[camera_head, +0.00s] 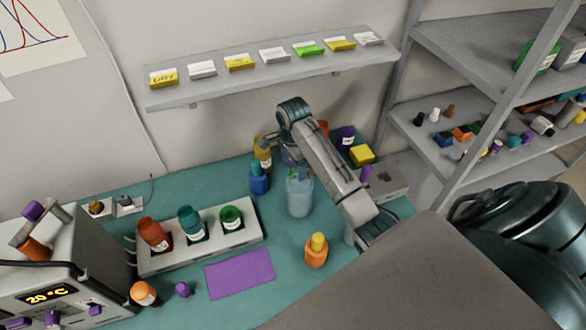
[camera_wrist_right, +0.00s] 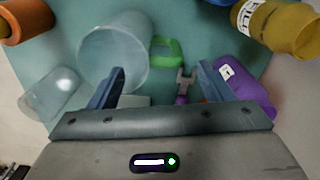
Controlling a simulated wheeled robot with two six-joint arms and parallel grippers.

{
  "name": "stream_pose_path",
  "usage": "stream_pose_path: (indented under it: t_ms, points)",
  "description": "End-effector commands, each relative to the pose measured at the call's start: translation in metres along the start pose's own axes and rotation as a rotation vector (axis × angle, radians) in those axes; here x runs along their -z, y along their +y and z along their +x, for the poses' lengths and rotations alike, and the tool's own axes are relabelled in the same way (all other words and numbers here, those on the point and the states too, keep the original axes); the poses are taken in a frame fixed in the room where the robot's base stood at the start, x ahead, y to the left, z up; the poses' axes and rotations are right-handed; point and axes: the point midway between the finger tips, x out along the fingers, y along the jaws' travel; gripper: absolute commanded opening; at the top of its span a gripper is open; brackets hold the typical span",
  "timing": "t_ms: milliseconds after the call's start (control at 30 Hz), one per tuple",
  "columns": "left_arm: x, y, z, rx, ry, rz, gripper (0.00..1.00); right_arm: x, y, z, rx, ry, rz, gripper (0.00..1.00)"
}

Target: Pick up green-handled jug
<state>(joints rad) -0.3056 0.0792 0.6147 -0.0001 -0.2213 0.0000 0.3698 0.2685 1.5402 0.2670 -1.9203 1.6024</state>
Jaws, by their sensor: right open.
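The green-handled jug (camera_wrist_right: 108,52) is clear and pale blue, at the upper left of the right wrist view. Its green handle (camera_wrist_right: 168,50) faces right. My right gripper (camera_wrist_right: 160,82) is open, with its fingers apart below the jug and handle, and nothing shows clamped between them. In the head view my right gripper (camera_head: 283,153) is over the back of the bench, partly hidden by its own arm. My left gripper is not in view.
A purple bottle (camera_wrist_right: 243,84) and a yellow bottle (camera_wrist_right: 278,26) are close on the right. A blue bottle (camera_head: 259,181) and an orange bottle (camera_head: 316,252) stand on the bench. A rack (camera_head: 160,263) of bottles is at left. A wall shelf (camera_head: 270,75) hangs above.

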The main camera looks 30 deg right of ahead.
Motion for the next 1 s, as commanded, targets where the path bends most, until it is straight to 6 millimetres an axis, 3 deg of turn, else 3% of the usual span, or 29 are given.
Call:
stream_pose_path:
  t_ms: [200,433,567,733,1000]
  points:
    - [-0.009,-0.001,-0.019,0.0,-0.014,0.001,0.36,0.002,-0.003,0.02,-0.003,0.001,0.001,0.73]
    - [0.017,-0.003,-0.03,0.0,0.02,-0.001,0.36,0.003,-0.006,0.051,-0.001,0.0,0.0,0.73]
    - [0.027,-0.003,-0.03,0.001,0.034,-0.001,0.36,0.003,-0.006,0.057,0.001,0.001,-0.001,0.73]
    - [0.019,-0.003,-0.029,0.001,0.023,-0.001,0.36,0.003,-0.006,0.058,0.001,0.001,-0.001,0.73]
    - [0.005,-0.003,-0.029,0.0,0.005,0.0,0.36,0.004,-0.006,0.057,0.001,0.002,0.0,0.2]
